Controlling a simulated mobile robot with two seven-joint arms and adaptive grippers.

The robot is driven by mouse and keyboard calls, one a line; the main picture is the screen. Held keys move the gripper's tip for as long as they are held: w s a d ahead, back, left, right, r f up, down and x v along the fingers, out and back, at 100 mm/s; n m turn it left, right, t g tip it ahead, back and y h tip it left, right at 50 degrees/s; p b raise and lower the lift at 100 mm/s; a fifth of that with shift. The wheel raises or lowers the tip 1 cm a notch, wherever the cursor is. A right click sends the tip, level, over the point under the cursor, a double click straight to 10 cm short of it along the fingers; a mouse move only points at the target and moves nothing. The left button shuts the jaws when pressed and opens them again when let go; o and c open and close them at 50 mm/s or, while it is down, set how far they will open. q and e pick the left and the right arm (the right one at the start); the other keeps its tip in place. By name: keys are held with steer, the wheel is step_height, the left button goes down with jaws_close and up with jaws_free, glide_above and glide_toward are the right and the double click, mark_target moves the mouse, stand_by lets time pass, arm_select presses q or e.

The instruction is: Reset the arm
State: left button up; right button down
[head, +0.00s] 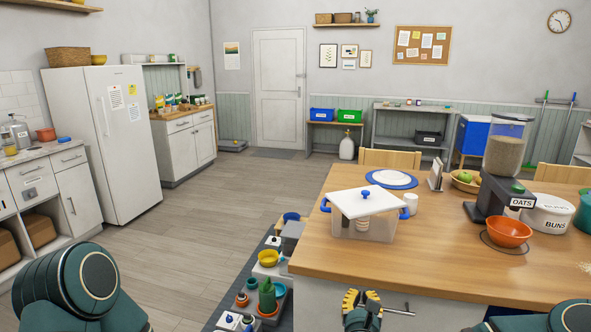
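My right gripper (361,299), with yellow-padded fingers, is low in the head view at the front edge of the wooden table (450,265). Its fingers look close together, but I cannot tell whether it is open or shut. A thin grey rod-like part shows just to its right; I cannot tell what it is. My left arm's dark green shoulder fills the lower left corner, and its gripper is not in view.
A low rack with several items (268,257) stands left of the table. The floor (190,235) further left is clear.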

steer(key=s+a+f+n+g+y, duration=0.45)
steer(key=f+n, duration=0.35)
steer(key=n, duration=0.3)
steer(key=s+a+f+n+g+y, duration=0.3)
steer(key=s+a+f+n+y, duration=0.15)
steer(key=f+n, duration=0.55)
steer(key=s+d+f+n+g+h, duration=0.1)
steer(key=s+d+f+n+g, duration=0.1)
steer(key=s+n, duration=0.4)
steer(key=s+d+f+n+g, duration=0.2)
steer(key=s+f+n+g, duration=0.3)
steer(key=n, duration=0.4)
steer(key=shift+s+f+g+h, duration=0.2)
steer(key=shift+s+g+h, duration=0.2)
steer(key=shift+s+g, duration=0.45)
steer(key=shift+s, duration=0.2)
